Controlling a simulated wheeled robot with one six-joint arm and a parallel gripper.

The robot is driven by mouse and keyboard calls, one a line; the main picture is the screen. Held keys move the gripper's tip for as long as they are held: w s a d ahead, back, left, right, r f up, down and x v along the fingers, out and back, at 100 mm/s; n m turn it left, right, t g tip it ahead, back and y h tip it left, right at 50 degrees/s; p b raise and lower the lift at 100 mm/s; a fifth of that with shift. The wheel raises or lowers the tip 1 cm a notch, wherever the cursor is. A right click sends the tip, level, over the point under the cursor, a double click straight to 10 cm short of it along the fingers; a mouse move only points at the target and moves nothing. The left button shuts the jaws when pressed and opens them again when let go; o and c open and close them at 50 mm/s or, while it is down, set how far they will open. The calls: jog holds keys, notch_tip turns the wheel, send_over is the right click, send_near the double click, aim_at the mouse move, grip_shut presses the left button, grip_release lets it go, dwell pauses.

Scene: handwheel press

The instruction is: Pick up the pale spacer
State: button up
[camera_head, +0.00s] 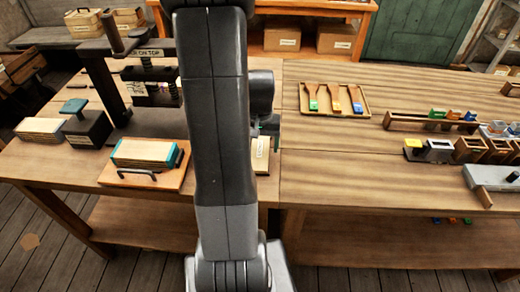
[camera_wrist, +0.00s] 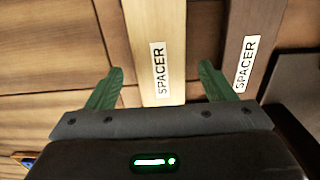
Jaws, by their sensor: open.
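The pale spacer (camera_wrist: 156,35) is a long light-wood bar with a white SPACER label, in the upper middle of the wrist view. My gripper (camera_wrist: 161,70) is open, with green fingers apart on either side of the bar's near end. I cannot tell how high the fingers are above it. A dark brown spacer (camera_wrist: 255,30) with the same label lies to the right, close to the right finger. In the head view, a pale labelled piece (camera_head: 261,157) shows beside my arm and looks like the pale spacer; my arm hides much around it.
A handwheel press (camera_head: 150,85) stands at the back left of the bench. A board with a teal-edged stack (camera_head: 148,152) and a dark block with a teal handle (camera_head: 86,125) are left of my arm. A tray with wooden tools (camera_head: 334,99) is to the right, with bare bench (camera_head: 340,150) in front.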

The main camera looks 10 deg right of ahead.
jog(key=shift+f, duration=0.5)
jog(key=c, duration=1.1)
